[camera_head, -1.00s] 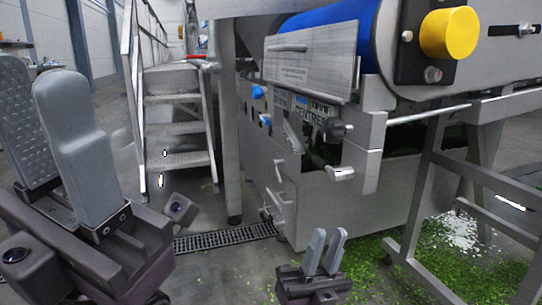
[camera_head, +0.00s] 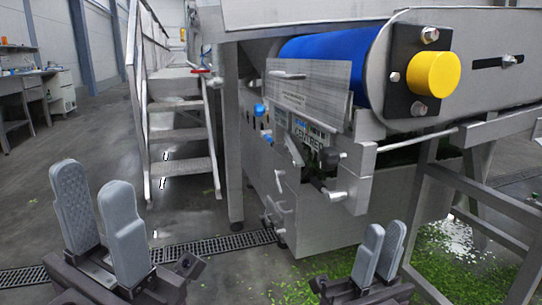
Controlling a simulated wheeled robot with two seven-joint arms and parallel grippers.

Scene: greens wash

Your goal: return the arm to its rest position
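My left gripper (camera_head: 102,232) is in the lower left of the head view, its two grey padded fingers pointing up with a gap between them. It holds nothing and is in front of the open floor. My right gripper (camera_head: 378,254) is at the bottom, right of centre, its two fingers upright and close together. A narrow gap shows between them at the tips, and no object is seen in it. Both grippers stand apart from the wash machine (camera_head: 330,218) behind them.
The machine has a blue roller (camera_head: 335,52) and a yellow knob (camera_head: 432,74). Metal steps (camera_head: 183,135) rise at the left. A drain grate (camera_head: 215,247) crosses the floor. Green scraps (camera_head: 440,262) litter the floor at right. A bench (camera_head: 30,95) stands far left; floor there is clear.

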